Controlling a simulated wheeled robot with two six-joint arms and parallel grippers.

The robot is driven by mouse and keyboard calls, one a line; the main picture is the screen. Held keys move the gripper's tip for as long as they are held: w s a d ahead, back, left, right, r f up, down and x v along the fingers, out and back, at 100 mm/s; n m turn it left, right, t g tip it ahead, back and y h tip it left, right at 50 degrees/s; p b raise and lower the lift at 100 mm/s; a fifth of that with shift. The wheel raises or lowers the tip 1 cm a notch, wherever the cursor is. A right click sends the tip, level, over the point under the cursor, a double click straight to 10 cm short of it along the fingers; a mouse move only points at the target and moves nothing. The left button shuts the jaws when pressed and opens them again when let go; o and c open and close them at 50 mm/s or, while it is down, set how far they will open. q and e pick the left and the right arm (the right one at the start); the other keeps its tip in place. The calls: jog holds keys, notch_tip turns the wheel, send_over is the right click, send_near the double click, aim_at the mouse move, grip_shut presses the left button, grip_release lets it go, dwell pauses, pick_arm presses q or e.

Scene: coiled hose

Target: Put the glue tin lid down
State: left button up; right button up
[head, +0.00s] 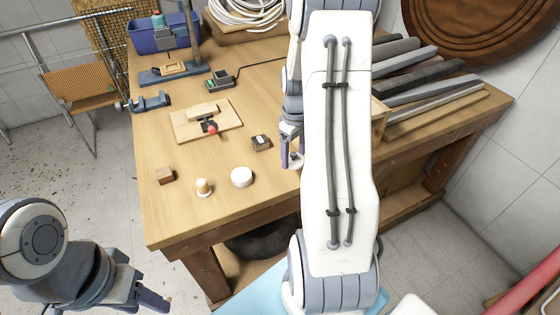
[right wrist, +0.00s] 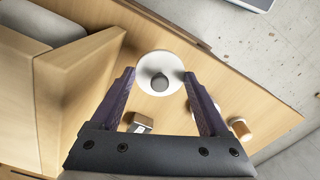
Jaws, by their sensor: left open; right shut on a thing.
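The glue tin lid (right wrist: 147,69) is a round white disc with a dark grey knob, seen in the right wrist view. My right gripper (right wrist: 160,76) is shut on it, with the lid between the fingertips. In the head view my right gripper (head: 292,160) is low over the right part of the bench, partly behind my own arm; the lid is mostly hidden there. I cannot tell whether the lid touches the bench. A white round tin-like piece (head: 242,177) stands left of this gripper. My left gripper (head: 140,296) is open and empty, off the bench at lower left.
Long bars (head: 430,90) lie at right. The front strip of the bench is clear.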

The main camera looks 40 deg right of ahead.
send_over(281, 171)
notch_tip(281, 171, down, 3)
jog(key=shift+a+r+p, duration=0.1)
jog(key=shift+a+p, duration=0.05)
jog(key=shift+p, duration=0.3)
notch_tip(281, 171, down, 3)
jog(key=shift+f+p, duration=0.15)
jog(key=shift+p, duration=0.35)
jog(key=shift+f, duration=0.25)
jog(key=shift+f, duration=0.2)
jog(key=o, duration=1.2)
jog(key=shift+r, duration=0.1)
